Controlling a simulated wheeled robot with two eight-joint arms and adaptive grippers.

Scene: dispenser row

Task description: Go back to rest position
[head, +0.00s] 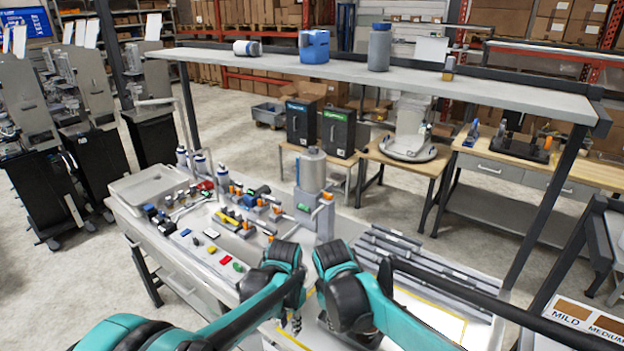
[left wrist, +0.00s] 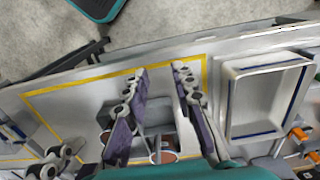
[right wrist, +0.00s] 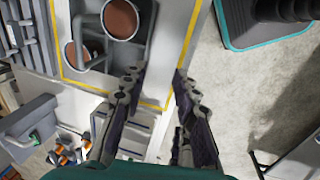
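My left gripper (head: 292,322) is at the front of the workbench (head: 185,262), low in the head view. In the left wrist view its two fingers (left wrist: 160,72) are apart with nothing between the tips. A grey holder (left wrist: 155,112) with brown round parts lies beneath them, inside a yellow outline. My right gripper is hidden behind my arm in the head view. In the right wrist view its fingers (right wrist: 158,75) are apart and empty, above the bench beside the yellow line. The grey holder with brown discs (right wrist: 121,18) shows at upper left there.
A raised shelf (head: 400,72) carries a blue container (head: 314,47) and a grey canister (head: 380,48). A metal dispenser (head: 313,185) and several small coloured parts stand on the bench. Grey rails (head: 385,250) lie right of my arms. A shallow tray (left wrist: 235,110) shows in the left wrist view.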

